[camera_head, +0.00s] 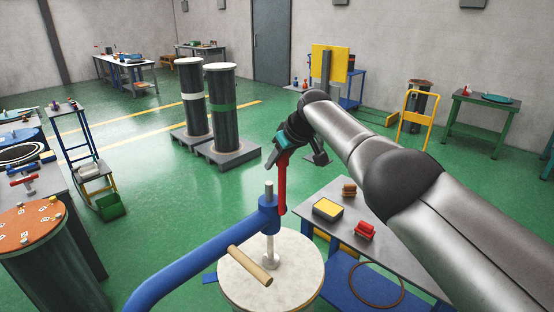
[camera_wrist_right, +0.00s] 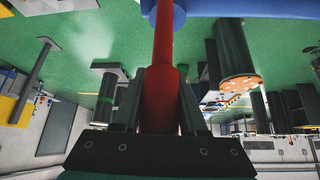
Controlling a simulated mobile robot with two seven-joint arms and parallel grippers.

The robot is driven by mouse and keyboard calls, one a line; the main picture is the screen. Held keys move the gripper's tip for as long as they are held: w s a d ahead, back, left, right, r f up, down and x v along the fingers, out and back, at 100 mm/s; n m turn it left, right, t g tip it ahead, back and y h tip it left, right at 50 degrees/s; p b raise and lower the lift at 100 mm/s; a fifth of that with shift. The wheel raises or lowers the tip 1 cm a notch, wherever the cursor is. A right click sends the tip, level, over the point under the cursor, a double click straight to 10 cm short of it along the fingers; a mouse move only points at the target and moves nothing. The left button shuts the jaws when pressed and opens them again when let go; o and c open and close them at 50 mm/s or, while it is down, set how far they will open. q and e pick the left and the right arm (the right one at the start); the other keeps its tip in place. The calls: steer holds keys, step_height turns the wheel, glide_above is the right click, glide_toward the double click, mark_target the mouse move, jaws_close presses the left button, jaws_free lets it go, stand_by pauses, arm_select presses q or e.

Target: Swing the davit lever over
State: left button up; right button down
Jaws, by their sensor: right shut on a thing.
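The blue davit arm (camera_head: 190,258) comes in from the lower left and ends in a blue hub (camera_head: 268,213) on an upright grey rod. The red lever (camera_head: 281,187) rises from the hub. My right gripper (camera_head: 282,154) is shut on the upper end of the red lever. In the right wrist view the red lever (camera_wrist_right: 164,40) runs between the two dark fingers to the blue part. Below the hub is a pale round lid (camera_head: 297,285) with a tan wooden handle (camera_head: 250,265) above it. My left gripper is out of view.
A grey table (camera_head: 385,262) at right carries a yellow-topped box (camera_head: 327,209) and red blocks (camera_head: 365,231). An orange-topped cylinder (camera_head: 50,265) stands at left. Two dark flanged cylinders (camera_head: 222,110) stand behind. Green floor (camera_head: 180,225) is open between them.

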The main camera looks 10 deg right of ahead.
steer(key=shift+a, duration=0.1)
steer(key=c, duration=0.9)
jaws_free()
steer(key=o, duration=0.3)
steer(key=shift+w+a, duration=0.1)
steer(key=shift+w, duration=0.1)
steer(key=shift+o, duration=0.8)
steer(key=shift+s, duration=0.1)
steer(key=shift+r, duration=0.1)
steer(key=shift+p+v, duration=0.45)
steer(key=shift+v, duration=0.75)
steer(key=b+v, duration=0.2)
steer(key=v, duration=1)
steer(key=shift+s+d+r, duration=0.2)
steer(key=shift+d+r, duration=0.05)
steer(key=shift+r, duration=0.05)
